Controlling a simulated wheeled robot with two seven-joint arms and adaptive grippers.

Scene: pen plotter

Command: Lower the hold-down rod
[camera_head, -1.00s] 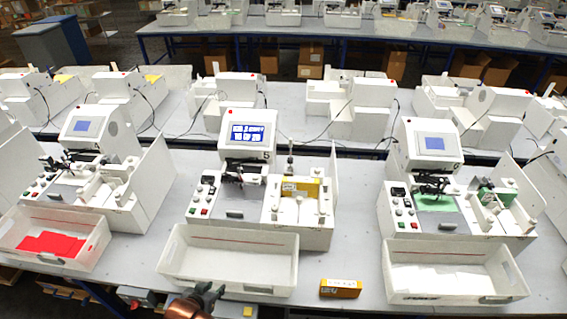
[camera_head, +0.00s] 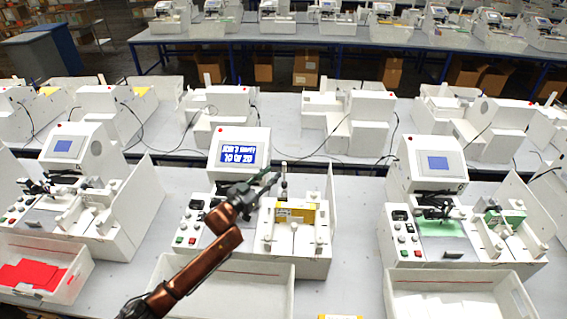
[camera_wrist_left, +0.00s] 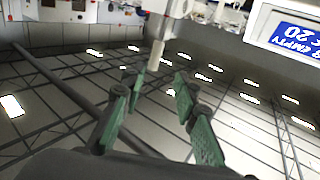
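The hold-down rod (camera_head: 284,180) stands upright, raised above the yellow box (camera_head: 296,213) in the middle machine (camera_head: 240,170). My left gripper (camera_head: 268,181) is just left of the rod's upper part, its arm crossing in front of the machine. In the left wrist view, the left gripper (camera_wrist_left: 157,92) has its green-padded fingers spread apart. A pale rod-like post (camera_wrist_left: 154,57) shows beyond the fingertips, roughly in line with the gap. I cannot tell whether anything touches it. My right gripper is in neither view.
The middle machine's lit screen (camera_head: 238,152) stands behind the gripper, and a white side panel (camera_head: 330,205) rises right of the rod. A white bin (camera_head: 265,272) is in front. Similar machines stand left and right (camera_head: 440,215). Table space is clear between machines.

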